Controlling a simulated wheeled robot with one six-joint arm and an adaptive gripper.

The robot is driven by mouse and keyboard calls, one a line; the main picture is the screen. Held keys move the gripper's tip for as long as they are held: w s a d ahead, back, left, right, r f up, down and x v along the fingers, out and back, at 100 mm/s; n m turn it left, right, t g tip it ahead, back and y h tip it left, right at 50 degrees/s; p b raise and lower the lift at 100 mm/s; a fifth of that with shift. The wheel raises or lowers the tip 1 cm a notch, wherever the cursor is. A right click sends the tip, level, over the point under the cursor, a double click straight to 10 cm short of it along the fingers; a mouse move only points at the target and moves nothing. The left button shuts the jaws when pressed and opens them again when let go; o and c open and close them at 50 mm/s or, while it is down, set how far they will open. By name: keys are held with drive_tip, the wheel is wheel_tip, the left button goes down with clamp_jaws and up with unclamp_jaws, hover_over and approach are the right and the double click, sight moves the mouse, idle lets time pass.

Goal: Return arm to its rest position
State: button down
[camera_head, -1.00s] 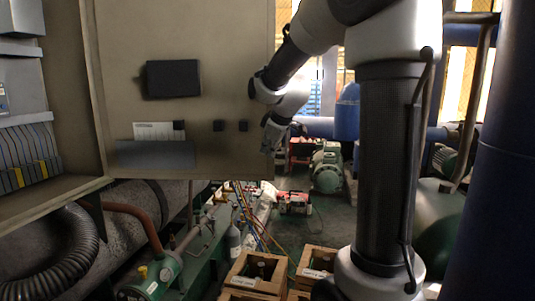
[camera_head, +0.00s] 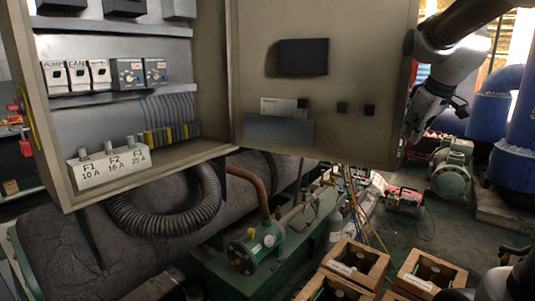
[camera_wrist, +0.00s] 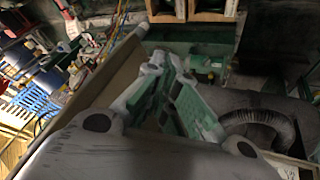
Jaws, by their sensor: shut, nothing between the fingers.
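My arm reaches in from the upper right in the head view, folded in front of the edge of an open cabinet door (camera_head: 355,75). My gripper (camera_head: 410,135) points down close to that edge; whether it touches the door cannot be told. In the wrist view my gripper (camera_wrist: 165,68) has its grey and green fingers drawn together with nothing held. The door's edge runs diagonally just left of the fingers there.
The open cabinet (camera_head: 120,60) holds switches and a fuse block (camera_head: 110,165). A black corrugated hose (camera_head: 165,215) hangs below. Wooden crates (camera_head: 355,262) stand on the floor. A green pump (camera_head: 452,170) and blue pipes (camera_head: 515,155) are at the right. Floor between is partly open.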

drive_tip(key=s+a+f+m+g, duration=0.1)
drive_tip(key=s+a+f+m, duration=0.1)
drive_tip(key=s, duration=1)
drive_tip(key=s+a+f+m+g, duration=0.1)
drive_tip(key=s+a+f, duration=0.3)
drive_tip(key=s, duration=0.8)
drive_tip(key=shift+f+m, duration=0.65)
drive_tip(key=shift+m, duration=0.25)
